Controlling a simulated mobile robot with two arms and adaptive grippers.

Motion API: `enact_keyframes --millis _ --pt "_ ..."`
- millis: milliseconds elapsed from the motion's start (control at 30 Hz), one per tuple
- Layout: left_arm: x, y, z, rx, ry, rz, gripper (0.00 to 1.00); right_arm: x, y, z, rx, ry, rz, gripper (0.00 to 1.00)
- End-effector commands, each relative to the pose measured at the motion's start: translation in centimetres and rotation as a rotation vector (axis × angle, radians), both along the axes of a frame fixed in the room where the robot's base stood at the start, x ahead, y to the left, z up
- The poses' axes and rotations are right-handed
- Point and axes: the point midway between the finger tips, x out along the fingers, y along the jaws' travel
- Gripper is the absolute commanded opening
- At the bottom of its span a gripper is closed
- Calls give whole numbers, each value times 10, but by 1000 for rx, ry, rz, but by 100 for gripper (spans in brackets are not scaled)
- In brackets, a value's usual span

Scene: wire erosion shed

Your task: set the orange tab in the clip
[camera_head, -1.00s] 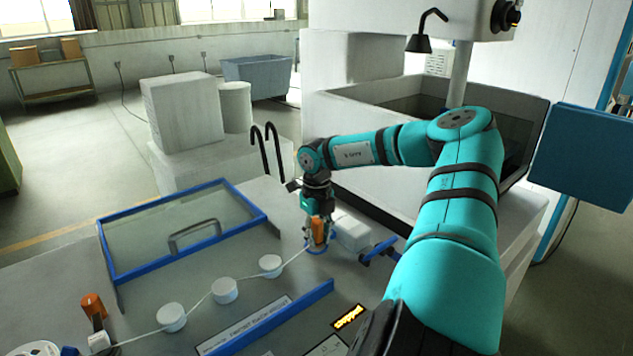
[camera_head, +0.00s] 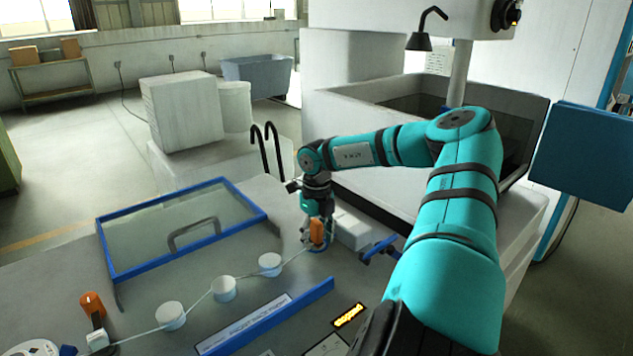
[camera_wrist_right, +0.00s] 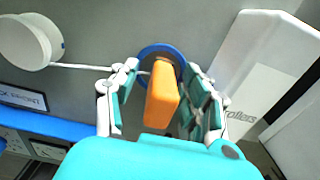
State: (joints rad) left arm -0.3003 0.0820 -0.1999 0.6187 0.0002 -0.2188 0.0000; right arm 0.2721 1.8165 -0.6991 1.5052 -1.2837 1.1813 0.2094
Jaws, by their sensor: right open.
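The orange tab (camera_head: 317,231) stands upright at the right end of the white wire line in the head view. In the right wrist view, the orange tab (camera_wrist_right: 162,95) lies between the fingers of my right gripper (camera_wrist_right: 162,70). The fingers are apart, with a gap visible on the tab's left side. A blue ring (camera_wrist_right: 148,50) surrounds the tab's far end; it may be the clip, but its seat is hidden. My right gripper (camera_head: 316,236) points down over this spot in the head view. My left gripper is not in view.
Several white rollers (camera_head: 223,289) carry the wire to the left. A white box (camera_head: 353,230) stands close right of the gripper. A blue rail (camera_head: 275,314) lies in front, and a blue-framed glass cover (camera_head: 183,229) is at left. An orange knob (camera_head: 92,303) stands far left.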

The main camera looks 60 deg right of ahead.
Motion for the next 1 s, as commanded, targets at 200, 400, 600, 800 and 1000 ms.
enact_keyframes --millis 200,400,600,800,1000 --pt "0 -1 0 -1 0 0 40 1 -1 28 -4 -4 -1 47" --pt "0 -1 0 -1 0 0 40 0 -1 71 -4 -3 -1 47" --pt "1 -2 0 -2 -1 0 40 0 -1 105 -2 -1 0 47" --pt "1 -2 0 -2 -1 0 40 0 -1 118 0 -1 0 47" --pt "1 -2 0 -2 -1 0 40 0 0 120 0 -1 0 47"
